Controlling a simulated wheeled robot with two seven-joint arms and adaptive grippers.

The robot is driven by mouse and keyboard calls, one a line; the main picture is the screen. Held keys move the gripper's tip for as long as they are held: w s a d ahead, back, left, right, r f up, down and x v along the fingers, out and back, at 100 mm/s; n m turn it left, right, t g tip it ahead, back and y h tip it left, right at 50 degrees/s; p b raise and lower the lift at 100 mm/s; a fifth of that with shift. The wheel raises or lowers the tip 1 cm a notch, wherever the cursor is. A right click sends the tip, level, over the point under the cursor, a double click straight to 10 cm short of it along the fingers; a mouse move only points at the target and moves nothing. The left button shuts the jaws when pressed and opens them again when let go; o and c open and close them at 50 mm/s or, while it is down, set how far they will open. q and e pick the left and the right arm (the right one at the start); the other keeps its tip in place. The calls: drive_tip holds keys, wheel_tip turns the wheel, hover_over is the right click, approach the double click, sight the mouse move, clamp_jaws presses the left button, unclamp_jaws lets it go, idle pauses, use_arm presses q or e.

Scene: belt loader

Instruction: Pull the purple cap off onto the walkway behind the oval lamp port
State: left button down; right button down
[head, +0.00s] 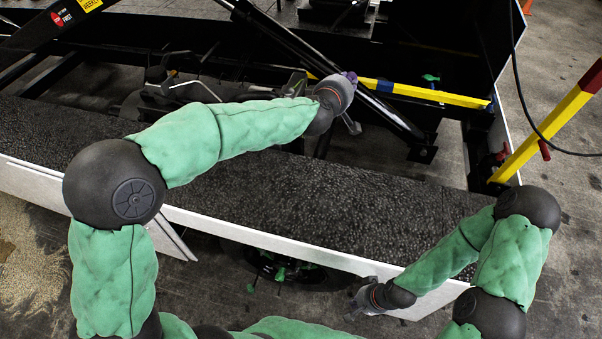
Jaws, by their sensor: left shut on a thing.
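The purple cap (351,76) shows as a small patch of purple at the far side of my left gripper (346,88). My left gripper is shut on it, over the machinery beyond the walkway; the gripper body hides most of the cap and the fingertips. The walkway (290,195) is the long dark speckled strip below my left forearm. I cannot make out the oval lamp port. My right gripper (354,307) is low in front of the white side panel, away from the cap; its fingers are too small to tell open or shut.
A yellow bar (430,94) with a blue band runs behind the walkway. A yellow post (545,133) with a red end leans at the right, near a black cable (530,110). The white side panel (270,238) edges the walkway's front. The walkway's middle is clear.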

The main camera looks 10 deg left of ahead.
use_arm(q)
drive_tip(key=s+a+f+m+g+b, duration=0.1)
drive_tip(key=a+f+m, duration=0.3)
drive_tip(key=f, duration=0.9)
drive_tip(key=s+a+f+m+g+y+b, duration=0.1)
drive_tip(key=s+a+f+m, duration=0.3)
drive_tip(key=f, duration=0.9)
drive_tip(key=s+a+f+m+g+y+b, duration=0.1)
drive_tip(key=s+a+f+m+g+b, duration=0.2)
drive_tip(key=f, duration=1)
drive_tip(key=shift+s+a+m, duration=0.2)
drive_tip(key=shift+a+m, duration=0.3)
drive_tip(key=shift+m, duration=0.3)
drive_tip(key=c, duration=1)
unclamp_jaws()
drive_tip(key=v, duration=1.2)
drive_tip(key=shift+d, duration=0.15)
